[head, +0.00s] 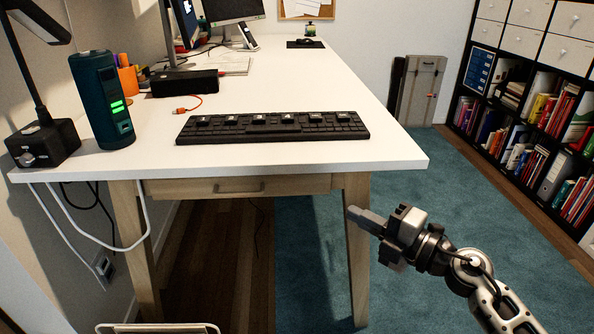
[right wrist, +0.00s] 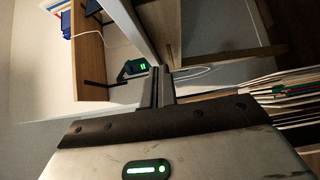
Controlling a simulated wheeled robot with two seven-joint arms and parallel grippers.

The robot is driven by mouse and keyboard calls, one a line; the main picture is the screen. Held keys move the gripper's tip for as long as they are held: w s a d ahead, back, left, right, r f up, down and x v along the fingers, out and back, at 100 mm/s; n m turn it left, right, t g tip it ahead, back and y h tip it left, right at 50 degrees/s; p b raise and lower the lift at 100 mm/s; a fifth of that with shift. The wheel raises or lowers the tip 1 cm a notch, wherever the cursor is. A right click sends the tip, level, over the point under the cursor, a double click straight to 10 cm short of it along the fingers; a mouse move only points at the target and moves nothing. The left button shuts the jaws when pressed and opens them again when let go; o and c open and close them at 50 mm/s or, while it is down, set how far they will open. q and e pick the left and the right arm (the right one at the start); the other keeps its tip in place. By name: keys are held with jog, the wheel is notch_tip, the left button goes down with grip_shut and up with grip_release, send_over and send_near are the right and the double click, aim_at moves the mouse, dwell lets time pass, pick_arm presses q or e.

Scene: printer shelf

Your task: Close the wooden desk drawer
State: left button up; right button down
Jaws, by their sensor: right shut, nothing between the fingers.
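The wooden drawer (head: 290,186) has a light wood front and sits under the front edge of the white desk (head: 300,155). Its grey handle (head: 239,187) faces me. The desktop hides the drawer's top, so I cannot tell how far its front stands out. My right gripper (head: 352,213) is shut and empty, in front of the desk's right front leg, right of and a little lower than the drawer. It does not appear to touch the drawer. In the right wrist view its closed fingers (right wrist: 157,84) point toward the desk. My left gripper is not in view.
A black keyboard (head: 272,127), a teal cylinder (head: 101,100) with green lights and a lamp base (head: 42,143) stand on the desk. White cables hang at the left leg. A bookshelf (head: 520,110) lines the right wall. The teal carpet right of the desk is clear.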

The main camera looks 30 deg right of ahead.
jog(key=x, duration=0.3)
jog(key=d+b+x, duration=0.1)
jog(key=x, duration=0.3)
jog(key=b+x, duration=0.1)
jog(key=x, duration=0.3)
jog(key=shift+w+d, duration=0.3)
jog(key=shift+w, duration=0.25)
jog(key=shift+w+d, duration=0.2)
jog(key=shift+w, duration=0.3)
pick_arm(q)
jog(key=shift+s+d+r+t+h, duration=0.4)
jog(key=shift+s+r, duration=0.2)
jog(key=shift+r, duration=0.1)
pick_arm(e)
jog(key=shift+r, duration=0.1)
